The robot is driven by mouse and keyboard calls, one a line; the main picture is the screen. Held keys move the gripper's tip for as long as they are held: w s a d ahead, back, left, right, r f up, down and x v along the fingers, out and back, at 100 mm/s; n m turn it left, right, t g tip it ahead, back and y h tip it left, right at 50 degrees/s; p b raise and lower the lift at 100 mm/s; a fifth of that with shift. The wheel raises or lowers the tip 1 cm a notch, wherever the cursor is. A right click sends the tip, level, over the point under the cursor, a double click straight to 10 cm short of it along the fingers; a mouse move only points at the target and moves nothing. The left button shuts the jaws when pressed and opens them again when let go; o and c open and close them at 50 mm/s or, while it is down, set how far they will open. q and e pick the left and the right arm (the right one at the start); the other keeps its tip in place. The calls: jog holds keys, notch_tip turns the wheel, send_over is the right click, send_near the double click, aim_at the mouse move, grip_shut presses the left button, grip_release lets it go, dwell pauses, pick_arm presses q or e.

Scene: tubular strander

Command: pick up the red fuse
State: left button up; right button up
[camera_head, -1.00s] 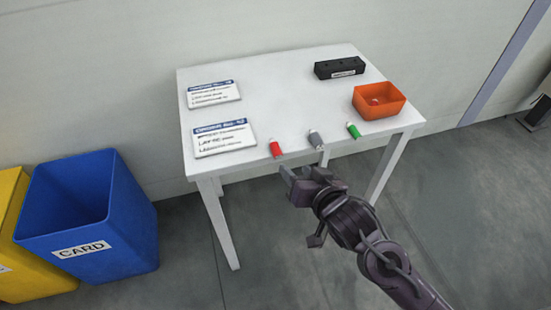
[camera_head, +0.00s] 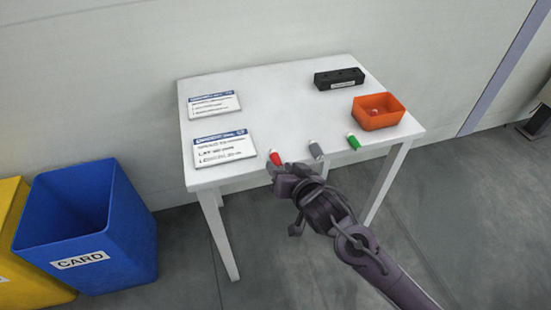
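The red fuse (camera_head: 275,157) lies near the front edge of the white table (camera_head: 270,105), with a pale end cap. My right gripper (camera_head: 283,169) is at the front edge, with its fingertips close to the red fuse and partly in front of its near end. Whether the fingers touch the fuse, and how far apart they are, cannot be made out. My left gripper is not in view.
A grey fuse (camera_head: 316,151) and a green fuse (camera_head: 353,142) lie right of the red one. An orange bin (camera_head: 378,118) and a black block (camera_head: 339,78) stand at the right. Two order cards (camera_head: 224,148) lie at left. A blue bin (camera_head: 88,225) stands left of the table.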

jog(key=c, duration=0.7)
